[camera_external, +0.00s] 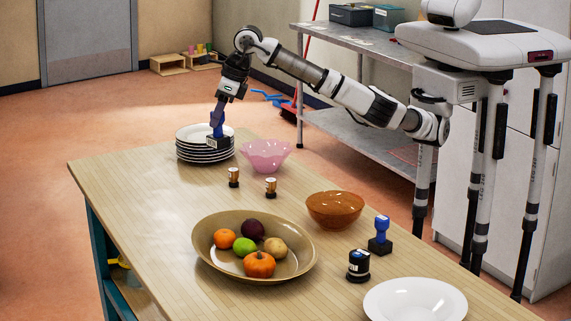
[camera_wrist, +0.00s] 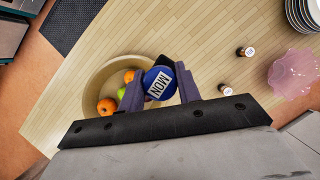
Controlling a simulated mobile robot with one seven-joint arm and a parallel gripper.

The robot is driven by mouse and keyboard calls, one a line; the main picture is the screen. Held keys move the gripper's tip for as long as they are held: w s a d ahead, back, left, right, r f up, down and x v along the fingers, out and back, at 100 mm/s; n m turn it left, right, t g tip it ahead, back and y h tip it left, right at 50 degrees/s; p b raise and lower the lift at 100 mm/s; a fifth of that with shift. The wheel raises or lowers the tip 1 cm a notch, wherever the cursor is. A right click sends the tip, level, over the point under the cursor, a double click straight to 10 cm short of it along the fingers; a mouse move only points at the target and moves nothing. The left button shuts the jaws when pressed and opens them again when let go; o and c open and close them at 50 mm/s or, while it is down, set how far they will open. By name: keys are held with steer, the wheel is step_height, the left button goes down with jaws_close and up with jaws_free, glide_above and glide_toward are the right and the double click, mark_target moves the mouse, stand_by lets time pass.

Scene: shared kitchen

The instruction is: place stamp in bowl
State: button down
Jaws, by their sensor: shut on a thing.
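My gripper (camera_external: 217,117) is shut on a stamp (camera_external: 219,142) with a blue handle and dark base. In the external view it hangs in front of the plate stack's image; its height is hard to judge. The wrist view shows the stamp's round blue end with a "MON" label (camera_wrist: 158,83) between the fingers (camera_wrist: 160,92). A pink bowl (camera_external: 265,154) stands to the right of the plates and also shows in the wrist view (camera_wrist: 292,74). A brown bowl (camera_external: 335,210) stands mid-table. Both look empty. A wide tan bowl (camera_external: 205,249) holds several fruits.
A stack of dark-rimmed plates (camera_external: 205,155) is at the table's far end. Two small wooden stamps (camera_external: 233,176) (camera_external: 270,187) stand near the pink bowl. A blue stamp (camera_external: 380,235), a black round stamp (camera_external: 358,265) and a white plate (camera_external: 415,301) are at the near right.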

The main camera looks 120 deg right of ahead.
steer(key=a+r+n+y+p, duration=0.1)
steer(key=a+r+n, duration=0.15)
steer(key=a, duration=1.75)
steer(key=s+a+n+y+p, duration=0.1)
steer(key=s+a+n, duration=0.35)
steer(key=a, duration=0.75)
steer(key=s+a+n+y+p, duration=0.1)
steer(key=s+a, duration=0.7)
steer(key=a, duration=0.4)
steer(key=s+a+n+y+p, duration=0.1)
steer(key=s+a+n, duration=0.35)
steer(key=a, duration=0.75)
step_height(320, 180, down, 19)
steer(key=s+m+p, duration=0.1)
steer(key=m+p, duration=0.1)
steer(key=p, duration=0.1)
steer(key=shift+s+a+f, duration=0.15)
steer(key=shift+s+a, duration=0.2)
steer(key=shift+a, duration=0.05)
steer(key=shift+f+b, duration=0.3)
steer(key=c, duration=1)
jaws_free()
